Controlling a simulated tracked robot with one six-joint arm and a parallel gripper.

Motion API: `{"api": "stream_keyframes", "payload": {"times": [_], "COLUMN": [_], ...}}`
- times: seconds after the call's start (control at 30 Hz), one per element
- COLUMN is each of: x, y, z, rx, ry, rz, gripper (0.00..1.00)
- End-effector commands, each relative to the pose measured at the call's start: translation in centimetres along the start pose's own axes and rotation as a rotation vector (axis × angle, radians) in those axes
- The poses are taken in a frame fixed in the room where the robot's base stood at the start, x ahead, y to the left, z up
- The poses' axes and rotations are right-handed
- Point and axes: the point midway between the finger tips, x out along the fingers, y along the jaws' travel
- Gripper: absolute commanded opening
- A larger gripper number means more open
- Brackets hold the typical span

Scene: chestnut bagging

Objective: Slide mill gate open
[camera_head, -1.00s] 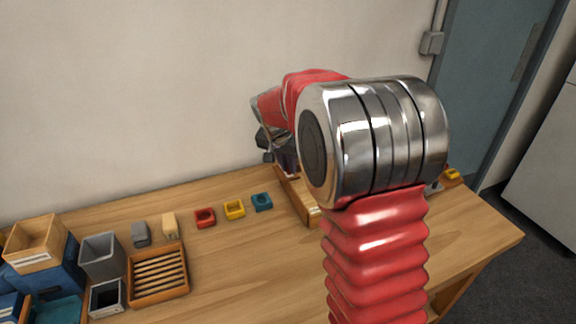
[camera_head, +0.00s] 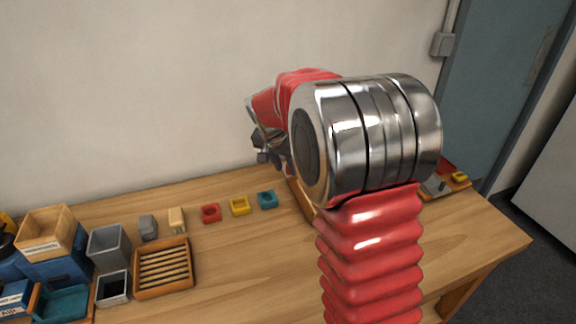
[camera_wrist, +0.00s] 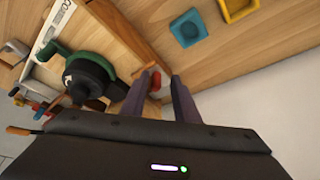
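In the wrist view, a dark round body with a green part (camera_wrist: 88,78), which looks like the mill, sits at the left by a wooden board (camera_wrist: 125,40). I cannot clearly make out its gate. A small red and white piece (camera_wrist: 155,83) shows beyond the gap between my fingers; I cannot tell whether it belongs to the gate. My gripper (camera_wrist: 165,82) has its two dark fingers apart, with nothing visibly clamped. In the head view my arm hides most of the mill area, and my gripper (camera_head: 268,145) shows only partly, above the back of the bench.
Red (camera_head: 210,213), yellow (camera_head: 239,206) and blue (camera_head: 267,199) small trays line the bench (camera_head: 240,270). A slatted wooden tray (camera_head: 163,268), grey bins (camera_head: 109,248) and boxes crowd the left. A board with a yellow piece (camera_head: 459,177) lies right. The wall is close behind.

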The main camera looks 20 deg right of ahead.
Motion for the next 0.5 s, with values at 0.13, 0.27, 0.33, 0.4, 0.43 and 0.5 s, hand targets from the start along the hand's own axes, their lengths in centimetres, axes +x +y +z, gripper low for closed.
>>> {"api": "stream_keyframes", "payload": {"times": [0.13,0.27,0.33,0.4,0.43,0.5], "x": [0.1,0.0,-0.1,-0.4,-0.6,-1.3], "y": [0.2,0.2,0.2,0.2,0.2,0.2], "z": [-0.1,-0.1,-0.1,-0.2,-0.2,-0.2], "rx": [0.002,0.002,0.002,0.002,0.002,0.002], "ry": [0.000,0.000,0.001,0.001,0.001,0.002], "rz": [0.002,0.003,0.003,0.003,0.003,0.002], "gripper": [0.31,0.31,0.31,0.31,0.31,0.31]}}
